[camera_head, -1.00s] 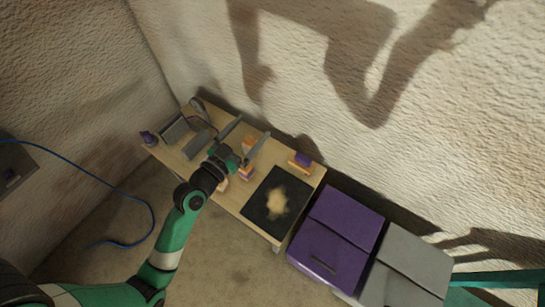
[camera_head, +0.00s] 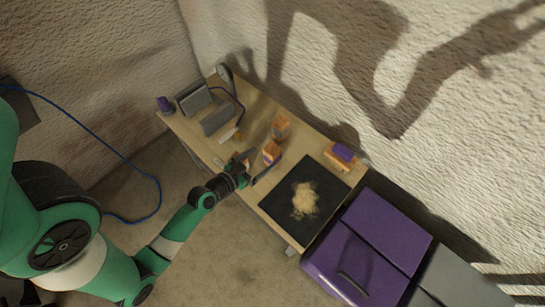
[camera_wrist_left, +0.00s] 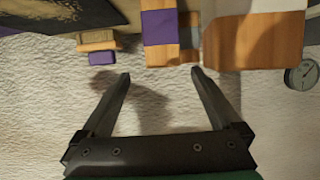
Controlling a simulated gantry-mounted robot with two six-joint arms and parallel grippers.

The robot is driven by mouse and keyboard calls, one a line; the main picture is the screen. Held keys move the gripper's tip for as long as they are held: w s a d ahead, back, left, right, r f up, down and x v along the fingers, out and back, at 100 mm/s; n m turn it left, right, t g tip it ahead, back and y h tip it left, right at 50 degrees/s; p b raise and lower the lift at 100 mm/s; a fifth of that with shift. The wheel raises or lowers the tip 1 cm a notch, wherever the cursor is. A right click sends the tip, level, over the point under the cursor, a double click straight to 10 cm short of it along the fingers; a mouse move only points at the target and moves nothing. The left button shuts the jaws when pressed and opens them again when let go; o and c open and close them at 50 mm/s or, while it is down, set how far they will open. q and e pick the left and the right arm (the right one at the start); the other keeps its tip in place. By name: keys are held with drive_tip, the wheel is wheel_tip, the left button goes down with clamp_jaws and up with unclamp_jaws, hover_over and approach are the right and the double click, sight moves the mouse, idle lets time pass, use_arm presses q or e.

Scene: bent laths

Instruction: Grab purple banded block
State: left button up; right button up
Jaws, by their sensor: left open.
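The purple banded block (camera_head: 270,152) is orange with a purple band and stands on the wooden table near its front edge. In the left wrist view the banded block (camera_wrist_left: 160,28) is at the top, ahead of the gap between the fingers. My left gripper (camera_head: 266,157) is open at the table's front edge, its fingers pointing toward this block. In the left wrist view the open gripper (camera_wrist_left: 161,73) has nothing between its fingertips. My right gripper is not in view.
A plain-looking orange block (camera_head: 280,124) stands behind. An orange piece with a purple top (camera_head: 342,154) sits at the right. A black mat (camera_head: 283,216) with a tan patch, a grey holder (camera_head: 195,99), a gauge (camera_head: 225,74) and a purple bin (camera_head: 352,268) are nearby.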

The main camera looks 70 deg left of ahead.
sight(270, 152)
use_arm(q)
drive_tip(key=x, duration=0.5)
drive_tip(key=shift+w+r+b, duration=0.1)
drive_tip(key=shift+b, duration=0.25)
drive_tip(key=b+x, duration=0.2)
drive_tip(key=x, duration=0.3)
drive_tip(key=shift+a+r, duration=0.1)
drive_tip(key=shift+a, duration=0.2)
drive_tip(key=shift+d, duration=0.1)
clamp_jaws()
drive_tip(key=shift+r, duration=0.1)
drive_tip(key=s+d+r+p, duration=0.1)
drive_tip(key=d+r+p, duration=0.7)
drive_tip(key=d+r, duration=0.5)
drive_tip(key=shift+d, duration=0.5)
